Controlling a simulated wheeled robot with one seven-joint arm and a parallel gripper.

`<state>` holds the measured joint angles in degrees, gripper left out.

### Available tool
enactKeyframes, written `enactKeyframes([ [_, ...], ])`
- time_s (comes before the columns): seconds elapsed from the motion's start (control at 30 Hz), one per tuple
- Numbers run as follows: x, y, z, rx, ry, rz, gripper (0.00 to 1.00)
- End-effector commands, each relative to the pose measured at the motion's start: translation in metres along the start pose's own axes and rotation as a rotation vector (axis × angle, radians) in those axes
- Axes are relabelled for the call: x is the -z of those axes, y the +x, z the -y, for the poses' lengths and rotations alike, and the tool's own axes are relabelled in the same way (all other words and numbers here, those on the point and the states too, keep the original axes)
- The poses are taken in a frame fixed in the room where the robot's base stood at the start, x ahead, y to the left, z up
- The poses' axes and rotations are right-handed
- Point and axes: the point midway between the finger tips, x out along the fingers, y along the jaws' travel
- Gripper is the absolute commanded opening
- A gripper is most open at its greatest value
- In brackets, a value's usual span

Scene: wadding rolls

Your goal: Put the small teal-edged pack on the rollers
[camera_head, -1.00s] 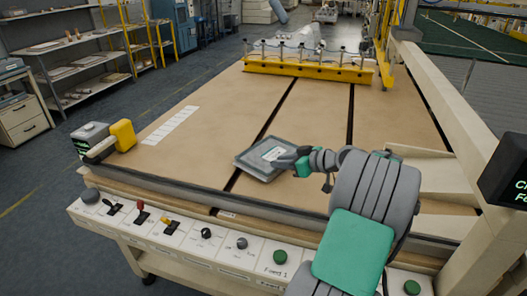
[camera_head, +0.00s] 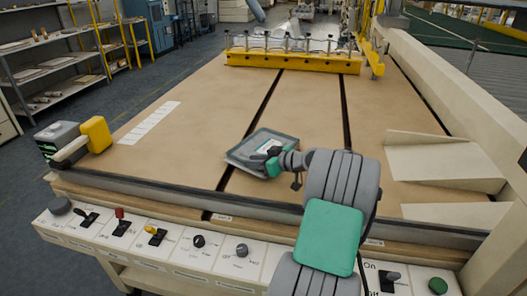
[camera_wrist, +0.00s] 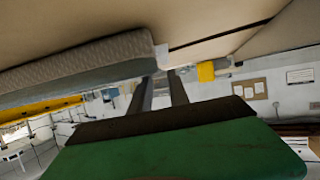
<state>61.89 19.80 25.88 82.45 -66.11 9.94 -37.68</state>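The small pack (camera_head: 255,143) is grey with teal edging and a pale label. It lies tilted in the picture near the front middle of the tan table (camera_head: 180,140). My gripper (camera_head: 270,162) reaches from the right over its near right part and hides some of it. In the wrist view a grey textured slab (camera_wrist: 75,68), seemingly the pack, runs from the left edge to the fingertips. My gripper (camera_wrist: 160,82) shows two fingers apart there, with background between them. I cannot tell whether they touch the pack. I cannot make out rollers for certain.
A yellow bar (camera_head: 292,61) with several upright pieces crosses the far end of the table. A yellow and grey device (camera_head: 90,138) stands at the left front corner. A control panel (camera_head: 165,240) runs along the front. A pale wedge (camera_head: 435,160) is at the right.

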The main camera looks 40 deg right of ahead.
Motion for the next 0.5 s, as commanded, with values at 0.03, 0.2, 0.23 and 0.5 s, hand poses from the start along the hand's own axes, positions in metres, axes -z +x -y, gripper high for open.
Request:
enactKeyframes([
  [0.03,0.000,0.009,0.001,0.003,0.001,0.002,0.22],
  [0.2,0.000,0.019,-0.001,-0.001,0.000,0.000,0.22],
  [0.23,0.000,0.019,-0.001,-0.002,0.000,0.000,0.22],
  [0.5,-0.001,0.019,0.000,-0.001,0.001,0.001,0.09],
])
